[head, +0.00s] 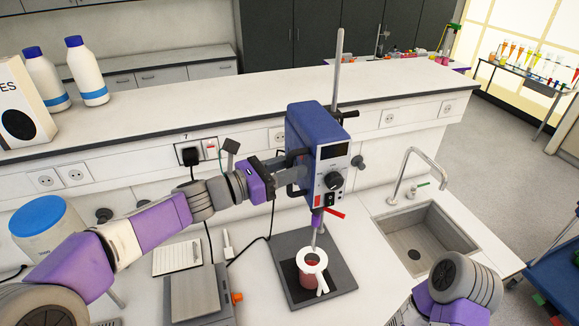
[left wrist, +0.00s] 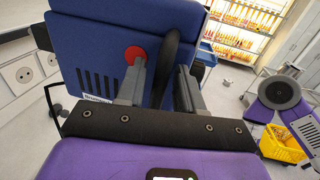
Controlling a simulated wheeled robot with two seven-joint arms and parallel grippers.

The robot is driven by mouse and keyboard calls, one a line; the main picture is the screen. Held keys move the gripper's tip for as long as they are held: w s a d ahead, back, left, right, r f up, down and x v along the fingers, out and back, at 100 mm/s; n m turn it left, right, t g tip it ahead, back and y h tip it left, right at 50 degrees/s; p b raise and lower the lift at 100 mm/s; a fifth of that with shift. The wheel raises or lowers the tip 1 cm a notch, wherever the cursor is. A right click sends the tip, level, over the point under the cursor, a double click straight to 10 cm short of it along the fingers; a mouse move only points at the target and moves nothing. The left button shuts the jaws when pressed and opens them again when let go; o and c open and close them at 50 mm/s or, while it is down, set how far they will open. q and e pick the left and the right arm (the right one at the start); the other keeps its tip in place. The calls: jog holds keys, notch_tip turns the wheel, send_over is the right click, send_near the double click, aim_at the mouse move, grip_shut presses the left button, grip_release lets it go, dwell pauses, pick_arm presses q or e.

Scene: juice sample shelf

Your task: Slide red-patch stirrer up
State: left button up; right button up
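The stirrer (head: 318,155) is a blue motor unit with a grey control face, mounted on an upright metal rod (head: 337,70). The left wrist view shows its blue housing (left wrist: 95,35) close up, with a round red patch (left wrist: 134,54) and a dark curved handle (left wrist: 170,55). My left gripper (head: 290,165) is at the stirrer's left side. In the left wrist view its fingers (left wrist: 162,85) stand apart, with the dark handle between them and a visible gap at the left finger. Contact cannot be told. My right gripper is out of view.
Below the stirrer, a beaker of red liquid (head: 312,272) stands on the dark base plate (head: 290,245). A sink (head: 428,240) with a tap lies to the right. A balance (head: 200,295) and notepad (head: 177,258) lie to the left. A raised shelf (head: 230,100) runs behind.

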pick_arm(q)
jog(key=b+v, duration=0.1)
jog(key=v, duration=0.6)
jog(key=shift+s, duration=0.15)
jog(key=shift+a, duration=0.15)
